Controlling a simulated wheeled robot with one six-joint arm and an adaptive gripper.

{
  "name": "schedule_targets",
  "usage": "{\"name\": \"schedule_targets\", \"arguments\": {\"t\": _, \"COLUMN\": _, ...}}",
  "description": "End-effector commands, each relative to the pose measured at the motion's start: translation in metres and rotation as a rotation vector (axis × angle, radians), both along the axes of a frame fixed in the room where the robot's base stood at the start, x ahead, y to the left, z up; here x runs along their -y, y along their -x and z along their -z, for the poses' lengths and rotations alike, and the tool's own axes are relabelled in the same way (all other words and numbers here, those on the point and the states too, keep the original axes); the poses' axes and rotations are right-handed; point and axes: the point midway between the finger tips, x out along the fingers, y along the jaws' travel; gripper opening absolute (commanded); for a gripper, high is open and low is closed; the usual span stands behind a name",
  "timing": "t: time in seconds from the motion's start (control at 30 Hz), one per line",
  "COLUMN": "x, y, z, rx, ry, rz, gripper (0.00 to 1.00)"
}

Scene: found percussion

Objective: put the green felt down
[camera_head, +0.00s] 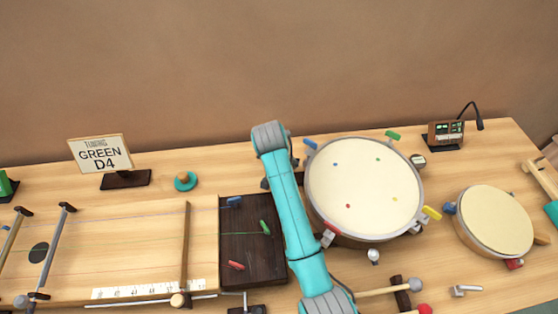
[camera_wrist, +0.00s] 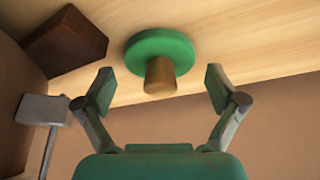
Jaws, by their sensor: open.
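The green felt (camera_wrist: 160,47) shows in the wrist view as a round green disc with a wooden knob (camera_wrist: 160,76) on it. It appears to lie on the pale wooden table. My gripper (camera_wrist: 158,75) is open, one finger on each side of the knob, with gaps on both sides. In the head view, my gripper is mostly hidden behind my arm. A teal-green disc (camera_head: 185,181) with a brownish knob lies right of the sign there; I cannot tell whether it is the same piece.
A dark block (camera_wrist: 65,40) and a grey plate (camera_wrist: 42,109) stand left in the wrist view. In the head view, a dark tray (camera_head: 236,270) with coloured pegs, a large drum (camera_head: 365,190) and a sign (camera_head: 100,153) stand around. Bare table lies behind the tray.

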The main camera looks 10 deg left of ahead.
Motion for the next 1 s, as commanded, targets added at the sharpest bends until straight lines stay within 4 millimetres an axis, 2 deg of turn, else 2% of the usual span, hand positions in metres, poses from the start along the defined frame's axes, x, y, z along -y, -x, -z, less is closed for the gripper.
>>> {"name": "schedule_targets", "arguments": {"t": 0.17, "x": -0.001, "y": 0.004, "z": -0.014, "rx": 0.003, "ry": -0.001, "rz": -0.001, "gripper": 0.94}}
{"name": "schedule_targets", "arguments": {"t": 0.5, "x": -0.004, "y": 0.029, "z": -0.074, "rx": 0.003, "ry": -0.003, "rz": 0.000, "gripper": 0.94}}
{"name": "schedule_targets", "arguments": {"t": 0.7, "x": -0.006, "y": 0.040, "z": -0.102, "rx": 0.003, "ry": -0.001, "rz": -0.001, "gripper": 0.94}}
{"name": "schedule_targets", "arguments": {"t": 1.0, "x": -0.005, "y": 0.046, "z": -0.113, "rx": 0.000, "ry": 0.000, "rz": 0.000, "gripper": 0.94}}
